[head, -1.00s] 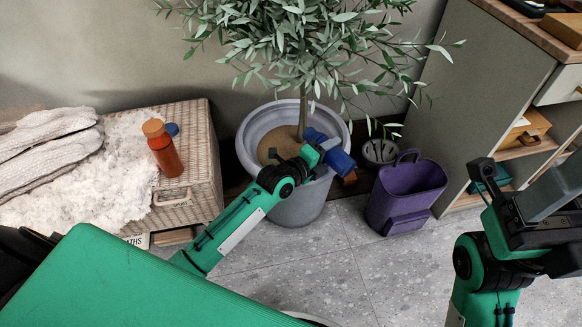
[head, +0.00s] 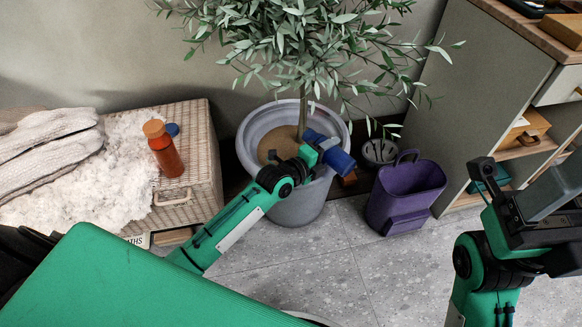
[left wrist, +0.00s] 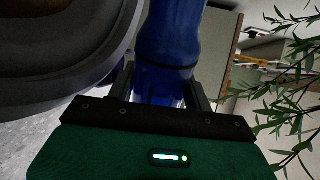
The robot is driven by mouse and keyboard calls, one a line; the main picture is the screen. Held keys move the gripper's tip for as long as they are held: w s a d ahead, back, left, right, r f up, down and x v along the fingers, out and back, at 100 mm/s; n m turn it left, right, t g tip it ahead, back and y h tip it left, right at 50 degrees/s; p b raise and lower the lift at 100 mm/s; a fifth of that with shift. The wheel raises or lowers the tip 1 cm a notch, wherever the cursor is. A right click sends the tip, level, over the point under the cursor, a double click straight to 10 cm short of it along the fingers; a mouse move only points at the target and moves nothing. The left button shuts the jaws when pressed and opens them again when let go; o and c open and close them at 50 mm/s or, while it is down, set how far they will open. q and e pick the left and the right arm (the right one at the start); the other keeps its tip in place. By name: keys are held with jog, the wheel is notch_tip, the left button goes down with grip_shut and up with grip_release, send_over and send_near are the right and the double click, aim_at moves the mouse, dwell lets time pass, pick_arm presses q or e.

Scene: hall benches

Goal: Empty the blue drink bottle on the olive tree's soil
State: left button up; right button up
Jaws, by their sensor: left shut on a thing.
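The olive tree (head: 302,110) stands in a large grey pot (head: 247,135) with brown soil (head: 275,150). My left gripper (head: 326,149) is shut on the blue drink bottle (head: 341,160), over the right side of the pot. The bottle lies tilted, one end over the soil and the other towards the pot's right rim. Its mouth and any liquid cannot be made out. In the left wrist view the bottle (left wrist: 170,40) sits between the fingers, with the pot (left wrist: 60,95) at left. My right gripper (head: 540,200) is at the right edge, its jaws unclear.
A shelf unit (head: 475,100) is at right.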

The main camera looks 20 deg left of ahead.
pick_arm(q)
jog(key=shift+a+n, duration=0.1)
jog(key=shift+n, duration=0.4)
dwell(0.5)
jog(key=shift+w+f, duration=0.1)
